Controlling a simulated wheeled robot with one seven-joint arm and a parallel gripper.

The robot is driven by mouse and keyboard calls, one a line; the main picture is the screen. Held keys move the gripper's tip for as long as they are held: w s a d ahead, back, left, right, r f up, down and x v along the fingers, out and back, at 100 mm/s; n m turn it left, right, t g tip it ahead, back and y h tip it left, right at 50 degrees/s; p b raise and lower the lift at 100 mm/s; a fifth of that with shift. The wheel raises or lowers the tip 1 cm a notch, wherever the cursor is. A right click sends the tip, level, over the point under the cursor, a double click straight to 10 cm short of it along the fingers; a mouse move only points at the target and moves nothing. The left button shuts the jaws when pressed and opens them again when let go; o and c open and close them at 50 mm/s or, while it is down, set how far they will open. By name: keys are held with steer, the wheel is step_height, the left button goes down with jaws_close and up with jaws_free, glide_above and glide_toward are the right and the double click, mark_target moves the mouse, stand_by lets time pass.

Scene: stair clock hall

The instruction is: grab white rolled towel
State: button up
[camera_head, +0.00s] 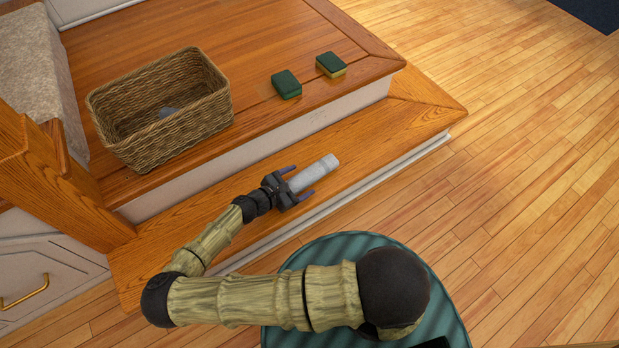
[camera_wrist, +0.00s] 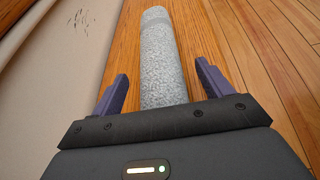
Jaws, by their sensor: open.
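The white rolled towel (camera_head: 317,172) lies on the lower wooden step, lengthwise along it. In the wrist view the towel (camera_wrist: 161,58) is a pale grey-white, rough-textured roll running away from my gripper. My gripper (camera_head: 299,181) is open at the towel's near end. In the wrist view its two purple fingers (camera_wrist: 161,85) stand on either side of the roll, with a visible gap on each side. The near end of the towel is hidden behind the gripper body.
A wicker basket (camera_head: 163,120) with a greyish item inside stands on the upper step. Two green-and-yellow sponges (camera_head: 286,84) (camera_head: 331,64) lie near that step's edge. The step riser (camera_wrist: 60,75) rises left of the towel. Open wooden floor (camera_head: 530,190) lies to the right.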

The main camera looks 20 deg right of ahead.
steer(key=shift+c, duration=0.2)
stand_by(0.3)
steer(key=shift+s+a, duration=0.1)
steer(key=c, duration=1.1)
steer(key=shift+o, duration=0.2)
steer(key=shift+r, duration=0.1)
step_height(320, 180, up, 10)
steer(key=p, duration=0.6)
